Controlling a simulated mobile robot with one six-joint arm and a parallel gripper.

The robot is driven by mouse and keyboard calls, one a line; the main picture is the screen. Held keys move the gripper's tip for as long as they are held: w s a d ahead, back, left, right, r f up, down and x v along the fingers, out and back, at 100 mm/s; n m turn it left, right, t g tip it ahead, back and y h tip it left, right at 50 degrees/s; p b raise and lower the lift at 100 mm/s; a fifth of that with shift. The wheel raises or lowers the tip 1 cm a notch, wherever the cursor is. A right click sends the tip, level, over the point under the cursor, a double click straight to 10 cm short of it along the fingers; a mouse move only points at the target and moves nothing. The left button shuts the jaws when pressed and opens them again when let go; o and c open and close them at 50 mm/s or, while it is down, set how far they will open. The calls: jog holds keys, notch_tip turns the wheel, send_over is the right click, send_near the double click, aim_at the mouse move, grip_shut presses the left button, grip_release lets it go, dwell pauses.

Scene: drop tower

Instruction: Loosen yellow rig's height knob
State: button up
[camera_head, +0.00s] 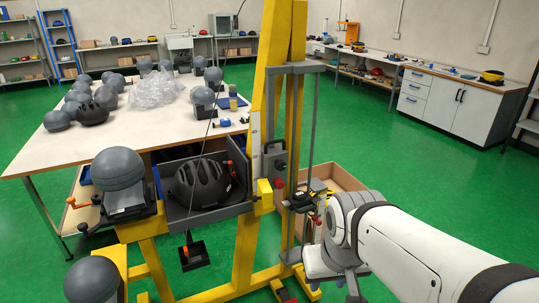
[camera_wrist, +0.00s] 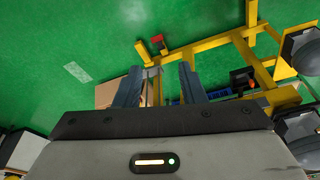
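The yellow rig (camera_head: 268,90) stands in the middle of the head view, with a grey guide frame on its right side. A small red knob (camera_head: 279,183) shows beside a yellow block on the post. A dark carriage (camera_head: 300,201) sits on the guide to the right, with a small red part (camera_head: 318,221) below it. I cannot tell for sure which is the height knob. My gripper is right of the rig, near the guide, its fingers not clear in the head view. In the wrist view, my gripper (camera_wrist: 160,80) is open, its fingers apart, and I see no knob between them.
A black helmet (camera_head: 203,183) lies in a grey tray on the rig's left. Grey headforms (camera_head: 118,170) stand nearby. A white table (camera_head: 35,162) is behind. An open cardboard box (camera_head: 340,177) stands on the floor behind the guide. Green floor is clear to the right.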

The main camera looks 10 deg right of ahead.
jog(key=shift+o, duration=0.8)
jog(key=shift+w, duration=0.2)
jog(key=o, duration=0.3)
jog(key=w+d+f+n+t+b, duration=0.1)
jog(key=w+t, duration=0.8)
jog(key=w, duration=2.1)
jog(key=d+f+b, duration=0.1)
jog(key=d+b, duration=0.1)
jog(key=shift+w+d+f, duration=0.2)
jog(key=shift+d, duration=0.2)
jog(key=n+t+y+b, duration=0.2)
jog(key=n+t+y, duration=0.1)
jog(key=t+y, duration=0.25)
send_near(282, 168)
jog(key=w, duration=0.2)
jog(key=x, duration=0.5)
jog(key=p+x, duration=0.1)
jog(key=x, duration=0.1)
jog(key=shift+w+a+r, duration=0.1)
jog(key=shift+w+a, duration=0.15)
jog(key=shift+a, duration=0.1)
jog(key=shift+c, duration=0.3)
jog(key=c, duration=0.9)
